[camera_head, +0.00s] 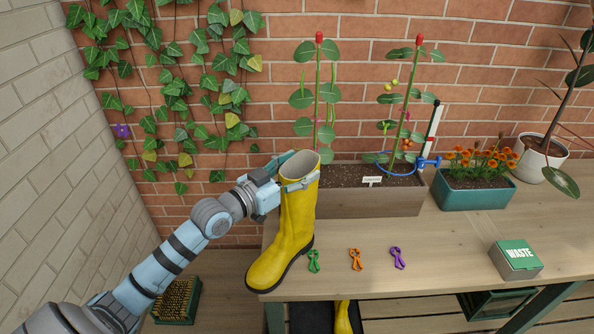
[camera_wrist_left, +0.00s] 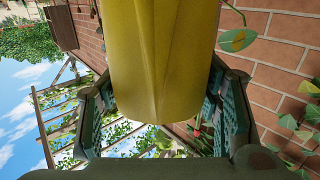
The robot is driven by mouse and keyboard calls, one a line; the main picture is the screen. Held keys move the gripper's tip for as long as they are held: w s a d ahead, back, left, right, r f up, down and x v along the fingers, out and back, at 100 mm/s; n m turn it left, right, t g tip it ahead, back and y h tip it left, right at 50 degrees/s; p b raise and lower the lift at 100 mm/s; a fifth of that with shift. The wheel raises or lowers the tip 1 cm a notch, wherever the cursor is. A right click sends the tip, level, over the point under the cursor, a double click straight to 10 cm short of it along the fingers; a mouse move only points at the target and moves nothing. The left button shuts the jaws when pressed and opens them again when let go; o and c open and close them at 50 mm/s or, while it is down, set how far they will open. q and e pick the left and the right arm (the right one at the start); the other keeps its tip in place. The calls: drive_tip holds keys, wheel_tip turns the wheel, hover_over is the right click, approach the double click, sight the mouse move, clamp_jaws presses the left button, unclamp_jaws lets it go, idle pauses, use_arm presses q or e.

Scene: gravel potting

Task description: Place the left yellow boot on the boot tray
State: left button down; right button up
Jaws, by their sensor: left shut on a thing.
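A yellow boot (camera_head: 284,238) hangs upright, toe toward the lower left, in front of the bench's left end. My left gripper (camera_head: 297,172) is shut on its upper shaft, just under the open top. In the left wrist view the yellow shaft (camera_wrist_left: 163,60) fills the space between the fingers (camera_wrist_left: 163,112). A second yellow boot (camera_head: 343,318) shows partly below the bench's front edge. It stands at a dark flat surface (camera_head: 308,318) that looks like the boot tray, mostly hidden by the bench. My right gripper is out of view.
The wooden bench (camera_head: 450,245) carries a long planter (camera_head: 345,205), green, orange (camera_head: 356,259) and purple clips, a teal flower planter (camera_head: 470,195) and a waste box (camera_head: 516,260). A bristled green-framed brush mat (camera_head: 176,300) lies on the floor left of the bench.

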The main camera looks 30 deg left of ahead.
use_arm(q)
drive_tip(key=c, duration=0.5)
unclamp_jaws()
drive_tip(key=shift+s, duration=0.1)
drive_tip(key=shift+r, duration=0.15)
drive_tip(key=shift+s+a+p, duration=0.15)
drive_tip(key=shift+s+p, duration=0.15)
drive_tip(key=shift+p, duration=0.1)
drive_tip(key=p+v, duration=0.8)
drive_tip(key=v, duration=0.3)
drive_tip(key=shift+s+p, duration=0.15)
drive_tip(key=shift+p, duration=0.25)
